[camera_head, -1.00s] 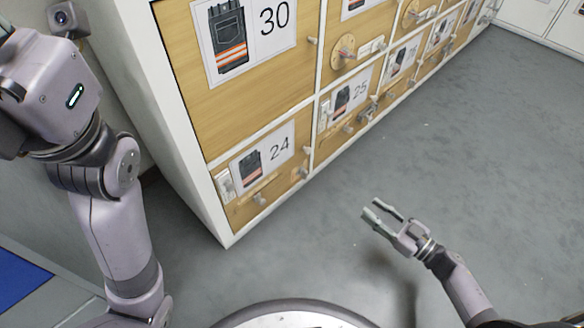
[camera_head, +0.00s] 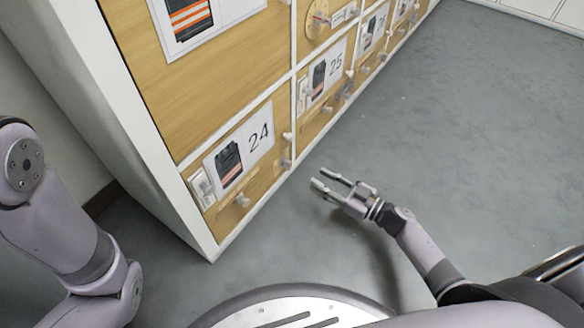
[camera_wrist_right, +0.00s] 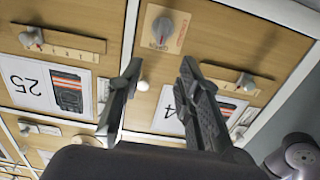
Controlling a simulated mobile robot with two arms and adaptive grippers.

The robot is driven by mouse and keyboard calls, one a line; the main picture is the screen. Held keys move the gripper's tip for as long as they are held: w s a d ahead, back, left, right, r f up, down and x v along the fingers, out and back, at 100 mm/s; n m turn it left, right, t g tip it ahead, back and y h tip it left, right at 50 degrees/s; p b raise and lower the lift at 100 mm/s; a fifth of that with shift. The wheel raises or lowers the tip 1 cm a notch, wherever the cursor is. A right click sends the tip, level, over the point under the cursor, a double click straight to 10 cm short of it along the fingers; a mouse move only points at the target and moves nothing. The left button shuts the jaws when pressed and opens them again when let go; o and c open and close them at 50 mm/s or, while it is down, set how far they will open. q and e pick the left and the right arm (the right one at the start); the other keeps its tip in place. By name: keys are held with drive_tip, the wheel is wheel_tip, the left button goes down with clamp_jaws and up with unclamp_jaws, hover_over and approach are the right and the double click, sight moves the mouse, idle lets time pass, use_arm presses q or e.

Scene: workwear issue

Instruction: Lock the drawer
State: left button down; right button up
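The drawer cabinet has a wooden drawer 24 (camera_head: 265,165) at the bottom near corner and drawer 25 (camera_head: 318,112) beside it; both look flush. Drawer 24 has a white latch plate (camera_head: 202,189) at its left, a small knob on a strip (camera_head: 243,200) and knobs at its right edge. My right gripper (camera_head: 317,178) is open and empty, to the right of drawer 24. In the right wrist view, which is upside down, its open fingers (camera_wrist_right: 159,68) frame a white round knob (camera_wrist_right: 143,86); contact is not visible. A grey dial knob (camera_wrist_right: 163,27) shows above. My left gripper is out of frame.
Drawer 30's front, with its picture label (camera_head: 190,18), is above drawer 24. A round wooden dial (camera_head: 317,18) is on a farther drawer. The grey floor (camera_head: 440,130) right of the cabinet is clear. A wall is close at the left.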

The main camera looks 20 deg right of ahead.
sight(291, 163)
drive_tip(key=b+x, duration=0.4)
drive_tip(key=x, duration=0.5)
drive_tip(key=shift+w+a+f+b, duration=0.15)
drive_tip(key=shift+w+a+b, duration=0.05)
drive_tip(key=shift+w+b, duration=0.1)
drive_tip(key=shift+w+a, duration=0.3)
drive_tip(key=shift+w, duration=0.05)
drive_tip(key=shift+c, duration=0.6)
clamp_jaws()
